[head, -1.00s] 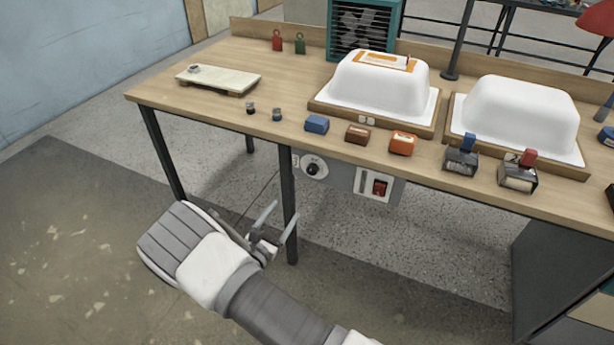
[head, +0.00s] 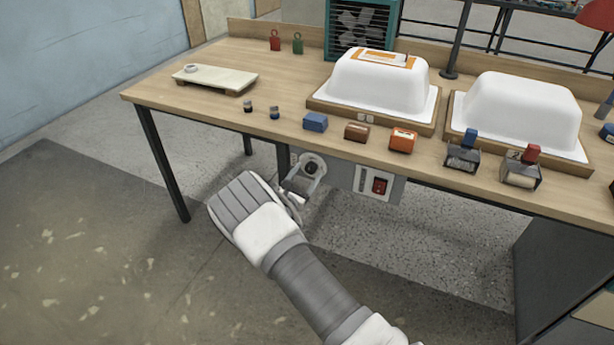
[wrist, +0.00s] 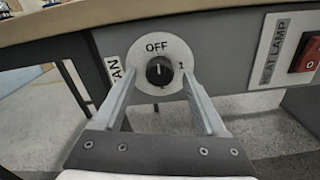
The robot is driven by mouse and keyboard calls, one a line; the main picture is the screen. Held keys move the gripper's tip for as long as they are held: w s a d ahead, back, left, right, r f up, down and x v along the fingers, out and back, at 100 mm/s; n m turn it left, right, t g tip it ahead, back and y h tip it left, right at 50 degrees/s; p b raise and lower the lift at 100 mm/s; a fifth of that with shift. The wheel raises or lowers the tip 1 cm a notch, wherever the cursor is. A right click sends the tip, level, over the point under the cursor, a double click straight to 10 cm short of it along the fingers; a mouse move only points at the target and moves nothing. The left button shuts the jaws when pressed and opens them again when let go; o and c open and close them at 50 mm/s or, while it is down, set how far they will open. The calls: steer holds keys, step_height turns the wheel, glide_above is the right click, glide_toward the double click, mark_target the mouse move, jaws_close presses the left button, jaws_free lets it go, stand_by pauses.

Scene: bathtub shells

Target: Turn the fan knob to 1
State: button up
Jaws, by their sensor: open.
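The fan knob (wrist: 159,71) is a black round knob on a white dial plate marked OFF at the top and 1 at the right. Its pale pointer line appears to point up toward OFF. In the head view the knob (head: 311,168) is on the panel under the table's front edge. My gripper (wrist: 155,85) is open, with one finger on each side of the knob in the wrist view. I cannot tell whether the fingers touch it. In the head view my gripper (head: 305,180) is at the dial and partly covers it.
A red heat lamp switch (head: 379,186) is just right of the dial on the same panel. The tabletop (head: 200,118) overhangs above, with two white tub shells, small blocks and a fan (head: 358,28) on it. The floor in front is clear.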

steer(key=shift+w+d, duration=0.1)
steer(key=shift+w, duration=0.15)
jaws_close()
